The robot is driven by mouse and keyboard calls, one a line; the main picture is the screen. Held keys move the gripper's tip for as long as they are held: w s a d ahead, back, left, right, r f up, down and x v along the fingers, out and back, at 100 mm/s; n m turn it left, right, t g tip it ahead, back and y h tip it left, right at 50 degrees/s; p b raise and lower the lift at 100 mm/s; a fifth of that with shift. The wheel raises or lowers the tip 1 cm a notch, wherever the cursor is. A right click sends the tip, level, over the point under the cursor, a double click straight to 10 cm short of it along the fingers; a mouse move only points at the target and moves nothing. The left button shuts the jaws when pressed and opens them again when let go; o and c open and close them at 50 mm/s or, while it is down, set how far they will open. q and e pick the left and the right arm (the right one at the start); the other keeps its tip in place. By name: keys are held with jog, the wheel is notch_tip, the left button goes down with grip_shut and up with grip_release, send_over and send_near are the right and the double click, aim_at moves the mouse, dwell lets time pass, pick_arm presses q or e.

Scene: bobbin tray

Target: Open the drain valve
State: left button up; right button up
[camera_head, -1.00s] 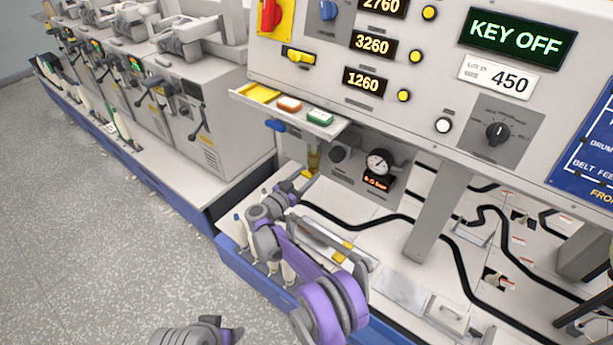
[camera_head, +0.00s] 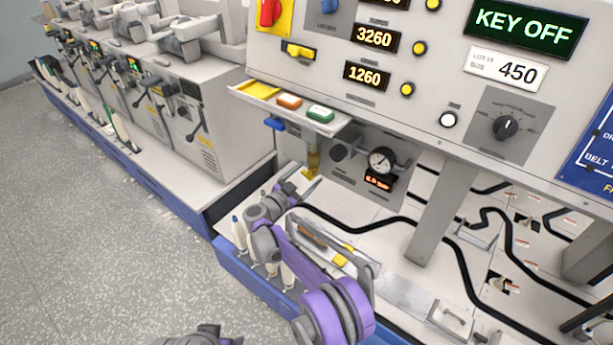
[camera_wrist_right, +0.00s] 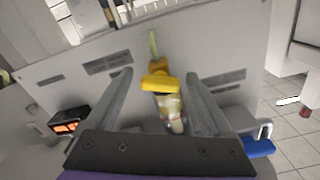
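The drain valve shows as a yellow handle (camera_wrist_right: 160,83) under a clear amber bowl (camera_wrist_right: 172,112) in the right wrist view, which looks inverted. The bowl (camera_head: 314,161) also shows in the head view, below the panel's left part. My right gripper (camera_head: 304,186) is just below it, with its fingers partly hidden by the wrist. In the right wrist view my right gripper (camera_wrist_right: 160,76) is open, with one finger on each side of the yellow handle. I see a gap between each finger and the handle. Only a grey and purple part of my left arm shows at the bottom edge.
A pressure gauge (camera_head: 381,161) with an orange display sits right of the bowl. A blue lever (camera_head: 274,124) is to its left. A shelf (camera_head: 290,108) with coloured buttons overhangs the bowl. Spindles stand in the blue-edged tray (camera_head: 258,285) below. A grey post (camera_head: 440,212) stands to the right.

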jog(key=v, duration=1.1)
